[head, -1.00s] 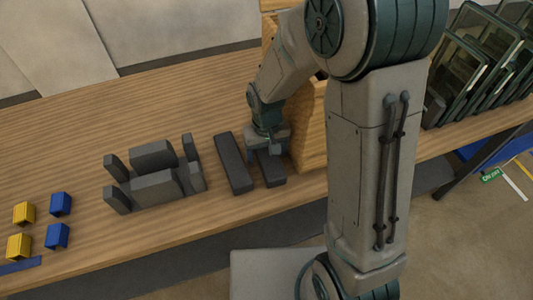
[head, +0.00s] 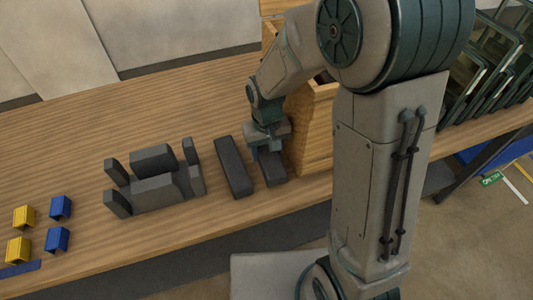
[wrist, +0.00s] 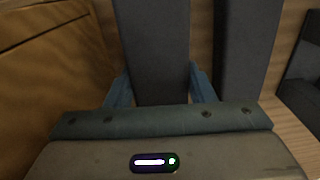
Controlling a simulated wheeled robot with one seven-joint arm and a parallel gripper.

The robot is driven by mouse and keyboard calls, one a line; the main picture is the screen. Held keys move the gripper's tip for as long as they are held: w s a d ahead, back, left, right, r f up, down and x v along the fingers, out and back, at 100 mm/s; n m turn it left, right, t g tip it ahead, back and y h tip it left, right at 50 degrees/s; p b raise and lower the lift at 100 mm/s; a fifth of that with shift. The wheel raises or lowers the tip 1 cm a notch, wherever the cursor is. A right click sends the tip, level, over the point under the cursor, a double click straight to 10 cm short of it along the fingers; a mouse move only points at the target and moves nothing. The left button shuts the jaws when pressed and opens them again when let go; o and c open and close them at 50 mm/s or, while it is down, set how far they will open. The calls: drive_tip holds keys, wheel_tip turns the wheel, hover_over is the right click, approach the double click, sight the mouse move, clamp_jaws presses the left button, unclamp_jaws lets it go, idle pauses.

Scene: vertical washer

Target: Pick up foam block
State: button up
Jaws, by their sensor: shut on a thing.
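Two long dark grey foam blocks lie side by side on the wooden table. My gripper (head: 268,150) points down at the right one (head: 274,172), beside the wooden box. In the wrist view its two blue fingers (wrist: 160,90) sit on either side of this foam block (wrist: 155,45) and are shut on it. In the head view the gripper hides the block's far end. The block appears to be at table level; I cannot tell whether it is lifted. The other foam block (head: 233,168) lies just to the left and shows at the right in the wrist view (wrist: 246,50).
The wooden box (head: 313,125) stands close to my gripper's right. More dark grey blocks (head: 153,190) form a cluster to the left. Yellow (head: 24,216) and blue (head: 60,207) pieces lie farther left. Framed panels (head: 485,70) stand at the right. The table (head: 140,125) behind the cluster is clear.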

sight(267, 148)
wheel_tip(267, 148, up, 25)
drive_tip(key=p, duration=0.1)
drive_tip(key=shift+r, duration=0.2)
idle(0.6)
